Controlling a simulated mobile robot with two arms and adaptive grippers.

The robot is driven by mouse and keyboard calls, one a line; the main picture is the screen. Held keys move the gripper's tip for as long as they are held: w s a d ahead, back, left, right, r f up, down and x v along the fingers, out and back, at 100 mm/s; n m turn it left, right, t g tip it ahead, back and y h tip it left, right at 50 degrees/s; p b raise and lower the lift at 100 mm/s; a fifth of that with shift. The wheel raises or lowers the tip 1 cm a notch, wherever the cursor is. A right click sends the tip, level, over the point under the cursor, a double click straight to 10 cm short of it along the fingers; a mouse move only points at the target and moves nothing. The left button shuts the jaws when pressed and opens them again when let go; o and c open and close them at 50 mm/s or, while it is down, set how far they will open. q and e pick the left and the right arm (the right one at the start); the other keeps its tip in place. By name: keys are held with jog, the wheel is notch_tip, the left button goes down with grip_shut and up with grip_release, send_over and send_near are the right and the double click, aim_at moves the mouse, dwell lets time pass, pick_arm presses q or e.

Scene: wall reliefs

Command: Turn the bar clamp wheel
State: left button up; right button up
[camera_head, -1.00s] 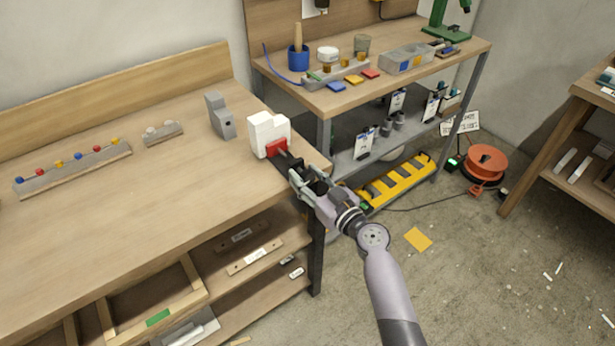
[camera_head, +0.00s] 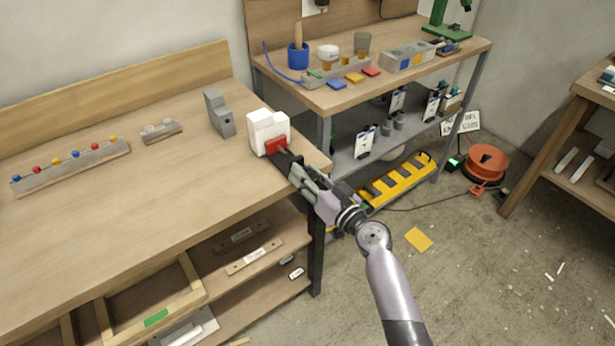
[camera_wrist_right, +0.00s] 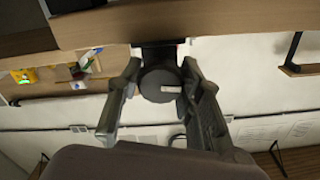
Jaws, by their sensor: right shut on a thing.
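The bar clamp stands at the right front corner of the wooden workbench (camera_head: 150,190). It shows a white block (camera_head: 268,131), a red part (camera_head: 276,146) and a black part (camera_head: 284,161) facing my right arm. In the right wrist view its wheel (camera_wrist_right: 159,85) is a dark round disc with a small white mark, seen face on. My right gripper (camera_head: 298,174) is at the clamp's near end, with a finger on each side of the wheel, shut on it. In the head view the gripper hides most of the wheel. My left gripper is out of view.
A grey upright block (camera_head: 219,114) and a rail with coloured knobs (camera_head: 72,166) stand left of the clamp. A second bench (camera_head: 400,75) with a blue cup (camera_head: 298,56) is behind. Open floor lies right of my arm.

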jog(key=shift+m, duration=0.5)
jog(key=o, duration=1.2)
jog(key=v, duration=1.2)
